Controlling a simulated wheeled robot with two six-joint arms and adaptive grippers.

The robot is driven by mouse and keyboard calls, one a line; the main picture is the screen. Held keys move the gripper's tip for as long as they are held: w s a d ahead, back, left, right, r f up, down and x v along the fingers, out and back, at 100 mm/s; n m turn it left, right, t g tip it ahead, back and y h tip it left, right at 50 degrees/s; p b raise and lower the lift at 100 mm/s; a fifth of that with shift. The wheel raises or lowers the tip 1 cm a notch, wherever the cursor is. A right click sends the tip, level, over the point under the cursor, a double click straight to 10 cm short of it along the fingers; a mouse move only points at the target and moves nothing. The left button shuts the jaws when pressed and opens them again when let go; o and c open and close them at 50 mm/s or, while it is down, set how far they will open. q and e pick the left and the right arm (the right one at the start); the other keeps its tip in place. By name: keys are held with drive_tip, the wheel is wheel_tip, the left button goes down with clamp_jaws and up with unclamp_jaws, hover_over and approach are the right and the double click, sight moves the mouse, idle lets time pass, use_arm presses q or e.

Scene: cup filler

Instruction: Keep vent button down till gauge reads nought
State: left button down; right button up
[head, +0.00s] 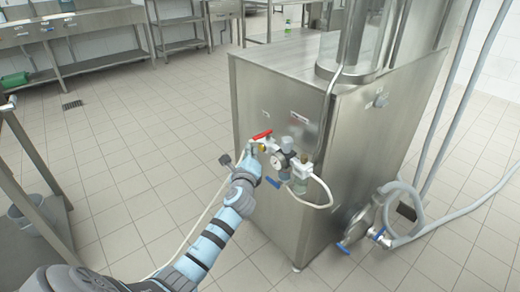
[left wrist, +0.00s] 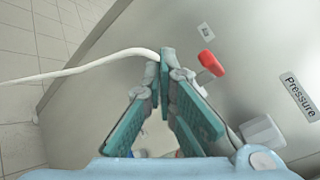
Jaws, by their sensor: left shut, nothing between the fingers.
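My left gripper (head: 253,152) is at the air fittings on the front of the steel cabinet (head: 300,83). In the left wrist view its teal fingers (left wrist: 164,70) meet at the tips with nothing between them. The round pressure gauge (head: 280,161) sits just right of the gripper. Its dial is too small to read in the head view. I cannot make out the vent button; the fingers may cover it. A red lever handle (head: 262,135) is just above the gripper and also shows in the left wrist view (left wrist: 208,62). My right gripper is not in view.
A white hose (left wrist: 90,70) runs close to the fingertips. A filter bowl (head: 299,184) and blue valve handles (head: 273,182) are right of and below the gauge. Grey hoses (head: 407,215) lie at the cabinet's right.

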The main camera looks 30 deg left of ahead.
use_arm(q)
drive_tip(key=shift+w+d, duration=0.2)
drive_tip(key=shift+w, duration=0.45)
idle(3.5)
drive_tip(key=shift+s+r, duration=0.1)
idle(0.6)
drive_tip(key=shift+s+a+p, duration=0.3)
drive_tip(key=shift+s+p, duration=0.15)
drive_tip(key=shift+s, duration=0.3)
drive_tip(key=shift+s, duration=0.1)
drive_tip(key=s+p, duration=0.1)
drive_tip(key=s, duration=0.1)
drive_tip(key=s+a+p, duration=0.1)
drive_tip(key=s, duration=0.1)
drive_tip(key=shift+s+a, duration=0.2)
drive_tip(key=shift+s, duration=0.1)
